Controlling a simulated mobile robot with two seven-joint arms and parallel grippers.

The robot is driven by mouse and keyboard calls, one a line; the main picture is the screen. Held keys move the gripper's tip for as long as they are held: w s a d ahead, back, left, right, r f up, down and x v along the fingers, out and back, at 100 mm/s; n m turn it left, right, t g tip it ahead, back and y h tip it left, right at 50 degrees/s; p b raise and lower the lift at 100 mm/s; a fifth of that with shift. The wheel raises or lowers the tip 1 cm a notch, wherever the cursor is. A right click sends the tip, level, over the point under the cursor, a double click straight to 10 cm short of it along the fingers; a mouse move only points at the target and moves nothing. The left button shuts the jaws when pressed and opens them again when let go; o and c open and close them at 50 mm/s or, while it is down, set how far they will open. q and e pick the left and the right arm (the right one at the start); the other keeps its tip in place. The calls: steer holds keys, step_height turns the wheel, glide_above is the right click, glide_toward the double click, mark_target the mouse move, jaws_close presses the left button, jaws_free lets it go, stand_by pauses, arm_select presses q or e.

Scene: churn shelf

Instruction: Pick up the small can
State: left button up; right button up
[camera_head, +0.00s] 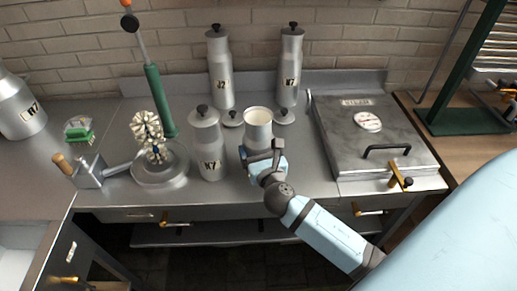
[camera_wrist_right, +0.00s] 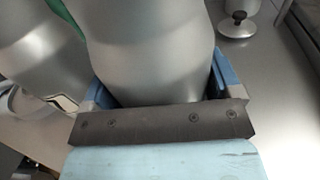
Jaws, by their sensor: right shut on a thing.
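An open metal can (camera_head: 258,117) with a pale inside stands on the steel counter, without a lid on it. My right gripper (camera_head: 262,154) reaches it from the front and is shut on its body. In the right wrist view the can (camera_wrist_right: 150,50) fills the space between the blue fingers (camera_wrist_right: 160,90). The can's base is hidden, so I cannot tell whether it touches the counter. A lidded can (camera_head: 210,145) with a label stands just left of it. My left gripper is not in view.
Two taller lidded cans (camera_head: 220,70) (camera_head: 290,68) stand behind. Loose lids (camera_head: 232,120) (camera_head: 284,117) lie on either side of the open can. A lidded steel box (camera_head: 365,140) sits at right.

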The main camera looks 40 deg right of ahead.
arm_select(q)
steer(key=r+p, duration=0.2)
steer(key=p, duration=0.1)
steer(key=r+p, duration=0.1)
steer(key=p, duration=0.1)
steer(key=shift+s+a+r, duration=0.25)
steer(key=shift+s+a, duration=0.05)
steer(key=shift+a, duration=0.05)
arm_select(e)
step_height(320, 180, up, 20)
